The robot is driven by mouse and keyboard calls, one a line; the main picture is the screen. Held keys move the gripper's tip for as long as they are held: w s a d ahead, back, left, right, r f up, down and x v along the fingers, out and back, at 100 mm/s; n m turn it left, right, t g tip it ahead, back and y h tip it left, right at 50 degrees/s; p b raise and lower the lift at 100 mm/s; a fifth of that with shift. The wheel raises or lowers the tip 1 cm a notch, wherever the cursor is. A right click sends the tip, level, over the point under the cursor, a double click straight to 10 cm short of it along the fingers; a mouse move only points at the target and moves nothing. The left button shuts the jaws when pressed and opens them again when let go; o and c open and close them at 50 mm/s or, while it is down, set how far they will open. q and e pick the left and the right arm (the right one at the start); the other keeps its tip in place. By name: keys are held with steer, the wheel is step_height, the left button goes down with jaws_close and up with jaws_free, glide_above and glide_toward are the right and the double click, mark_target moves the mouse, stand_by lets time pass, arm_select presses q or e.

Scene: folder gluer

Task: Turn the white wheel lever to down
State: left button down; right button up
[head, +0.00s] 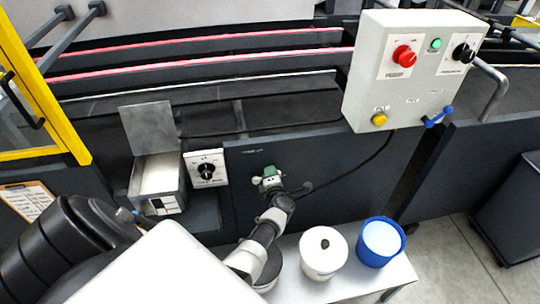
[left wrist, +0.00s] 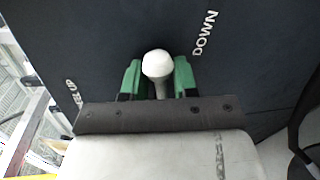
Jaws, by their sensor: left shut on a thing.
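The white wheel lever has a round white knob, seen in the left wrist view (left wrist: 157,64), with a pale stem below it. My left gripper (left wrist: 157,80) has its two green fingers on either side of the lever, shut on it just at the knob. In that view the knob lies between the printed word DOWN (left wrist: 205,33) at upper right and a partly hidden label (left wrist: 72,92) at lower left. In the head view my left gripper (head: 269,179) is at the dark machine panel (head: 235,175); the lever is mostly hidden by it. My right gripper is not in view.
A dial plate (head: 206,168) and an open metal box (head: 157,178) are left of the gripper. A white bench (head: 340,285) below bears a white tub (head: 323,252) and a blue bucket (head: 380,242). A control box (head: 408,70) overhangs at upper right, with a black cable below.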

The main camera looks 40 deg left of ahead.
arm_select(q)
steer(key=shift+w+d+f+m, duration=0.15)
steer(key=shift+f+m, duration=0.5)
steer(key=shift+m, duration=0.45)
steer(key=c, duration=1.1)
jaws_free()
steer(key=shift+c, duration=0.2)
